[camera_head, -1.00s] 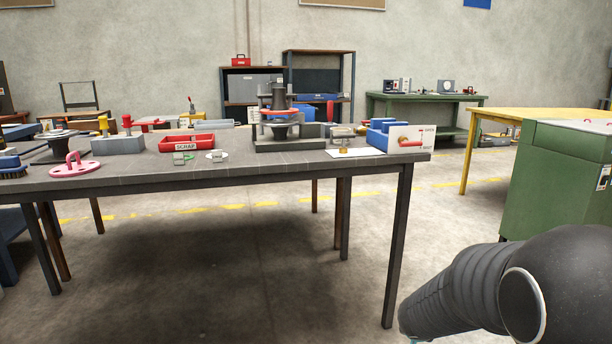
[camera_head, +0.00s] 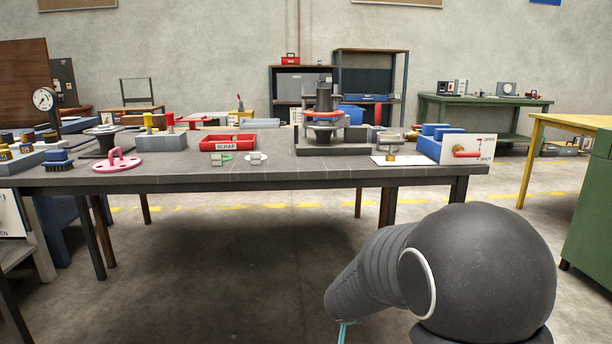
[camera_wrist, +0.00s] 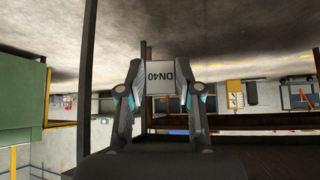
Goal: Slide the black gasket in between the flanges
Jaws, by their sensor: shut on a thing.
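My gripper (camera_wrist: 159,90) is shut on a pale grey tag marked DN40 (camera_wrist: 160,73), its lettering upside down in the wrist view. A black gasket cannot be made out there, so I cannot tell whether one is joined to the tag. In the head view my arm is at lower right, in front of the table, and the gripper is out of sight below. The dark flanged spool (camera_head: 324,97) stands upright on a grey base (camera_head: 345,149) toward the table's right half. A red-orange ring (camera_head: 323,114) sits around its middle. The gripper is well away from it.
On the table (camera_head: 300,172) are a red SCRAP tray (camera_head: 227,144), a pink disc with a handle (camera_head: 118,160), small tagged pieces (camera_head: 221,158), a white sheet (camera_head: 398,161) and a blue holder with a lever panel (camera_head: 467,148). A green cabinet (camera_head: 590,212) stands at right.

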